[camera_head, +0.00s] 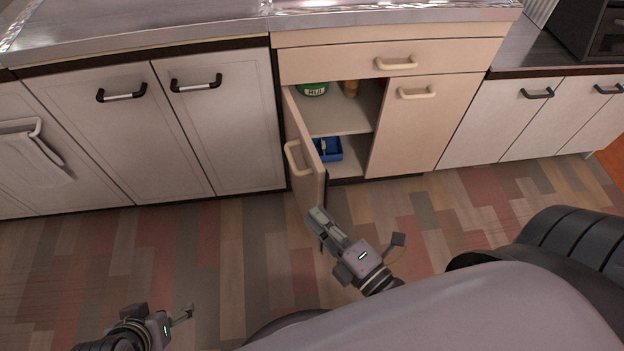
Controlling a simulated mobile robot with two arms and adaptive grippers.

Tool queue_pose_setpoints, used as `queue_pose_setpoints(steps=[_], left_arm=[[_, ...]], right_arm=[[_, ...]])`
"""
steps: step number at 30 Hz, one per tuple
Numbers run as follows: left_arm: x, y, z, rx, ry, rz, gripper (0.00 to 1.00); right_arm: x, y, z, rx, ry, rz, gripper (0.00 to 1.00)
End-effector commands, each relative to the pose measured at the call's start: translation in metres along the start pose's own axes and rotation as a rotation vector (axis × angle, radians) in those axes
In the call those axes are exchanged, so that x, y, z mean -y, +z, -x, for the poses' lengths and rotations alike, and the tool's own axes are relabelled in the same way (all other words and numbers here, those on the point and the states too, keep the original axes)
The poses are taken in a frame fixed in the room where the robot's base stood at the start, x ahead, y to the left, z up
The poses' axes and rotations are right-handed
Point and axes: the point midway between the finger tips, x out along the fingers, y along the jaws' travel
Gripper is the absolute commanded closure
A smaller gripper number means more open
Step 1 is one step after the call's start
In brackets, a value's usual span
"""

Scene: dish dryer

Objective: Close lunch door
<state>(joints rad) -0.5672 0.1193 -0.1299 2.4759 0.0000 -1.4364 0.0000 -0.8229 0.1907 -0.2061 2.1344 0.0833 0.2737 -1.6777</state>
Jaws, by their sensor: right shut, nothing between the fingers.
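A beige cabinet door (306,151) stands open below the counter, swung out toward me, with a cream handle (297,158) on its front. My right gripper (318,217) is shut and empty. Its fingertips appear close to the lower end of the door; I cannot tell whether they touch it. My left gripper (184,315) is at the lower left over the floor, well away from the door. It is too small to tell whether its fingers are open or shut.
Inside the open cabinet are a green container (313,89), a brownish item (351,88) on the shelf (340,119) and a blue bin (328,150) below. A closed drawer (390,60) and a closed door (424,125) adjoin it. The wooden floor (230,250) is clear.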

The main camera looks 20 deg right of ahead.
Motion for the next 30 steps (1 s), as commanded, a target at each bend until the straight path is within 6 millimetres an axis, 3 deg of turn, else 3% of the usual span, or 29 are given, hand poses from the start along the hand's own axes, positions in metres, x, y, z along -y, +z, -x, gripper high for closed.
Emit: queue_pose_setpoints(steps=[12, 21, 30], left_arm=[[-0.011, -0.085, -0.003, -0.399, 0.022, -0.010, 0.28], [-0.017, -0.127, 0.012, -0.614, 0.036, -0.012, 0.28], [-0.018, -0.135, 0.017, -0.654, 0.038, -0.012, 0.28]], right_arm=[[-0.001, 0.000, -0.090, -0.001, 0.009, -0.004, 1.00], [0.000, 0.032, -0.073, -0.002, 0.003, 0.000, 1.00], [-0.001, 0.038, -0.072, -0.001, 0.004, -0.002, 1.00]])
